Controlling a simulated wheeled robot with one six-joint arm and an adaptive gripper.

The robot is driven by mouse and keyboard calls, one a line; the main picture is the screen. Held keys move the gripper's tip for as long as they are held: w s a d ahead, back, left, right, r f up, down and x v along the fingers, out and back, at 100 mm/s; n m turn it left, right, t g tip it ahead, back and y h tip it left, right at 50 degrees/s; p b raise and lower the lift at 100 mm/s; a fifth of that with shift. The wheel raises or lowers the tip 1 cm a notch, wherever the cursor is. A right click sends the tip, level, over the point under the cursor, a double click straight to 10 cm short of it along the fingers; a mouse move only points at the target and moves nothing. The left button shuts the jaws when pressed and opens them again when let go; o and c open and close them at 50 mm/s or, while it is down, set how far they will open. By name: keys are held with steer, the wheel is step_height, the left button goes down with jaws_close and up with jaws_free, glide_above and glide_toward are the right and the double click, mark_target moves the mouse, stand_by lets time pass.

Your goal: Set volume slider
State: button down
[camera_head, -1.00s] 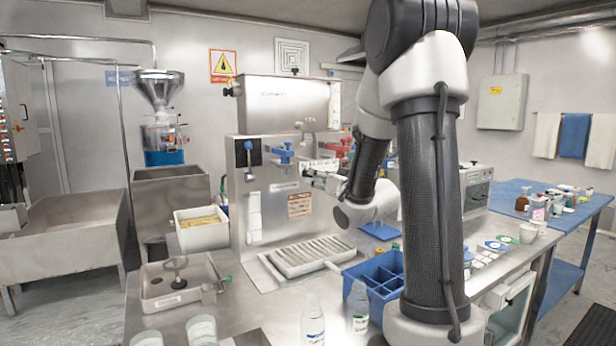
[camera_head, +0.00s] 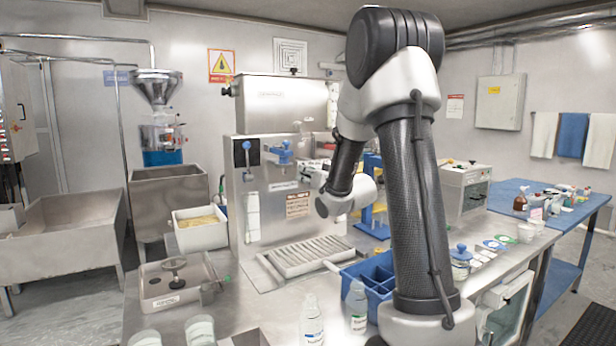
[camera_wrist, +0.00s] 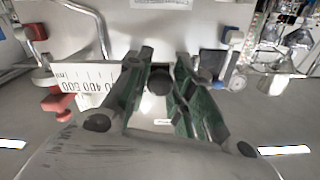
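The volume scale (camera_wrist: 87,85), a white strip with ml marks, shows on the steel machine front (camera_head: 262,205) in the wrist view, left of my gripper (camera_wrist: 165,52). A dark round knob (camera_wrist: 158,80), seemingly the slider's, appears between my two fingers. The fingers stand apart, with a narrow gap visible at the knob's right; I cannot tell whether the left finger touches it. In the head view my gripper (camera_head: 313,172) is small, close to the machine front and partly hidden by my wrist. The scale is hidden there.
Red-handled valves (camera_wrist: 58,102) are left of my fingers in the wrist view, and a blue-handled valve (camera_wrist: 214,64) is to the right. Below the machine front are a drip grate (camera_head: 306,256), a blue divided crate (camera_head: 372,275) and bottles (camera_head: 357,306).

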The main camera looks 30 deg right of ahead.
steer(key=d, duration=0.3)
stand_by(0.4)
steer(key=c, duration=1.3)
jaws_free()
steer(key=shift+o, duration=0.2)
steer(key=s, duration=0.7)
steer(key=shift+s+d, duration=0.15)
steer(key=shift+s, duration=0.05)
steer(key=shift+f, duration=0.1)
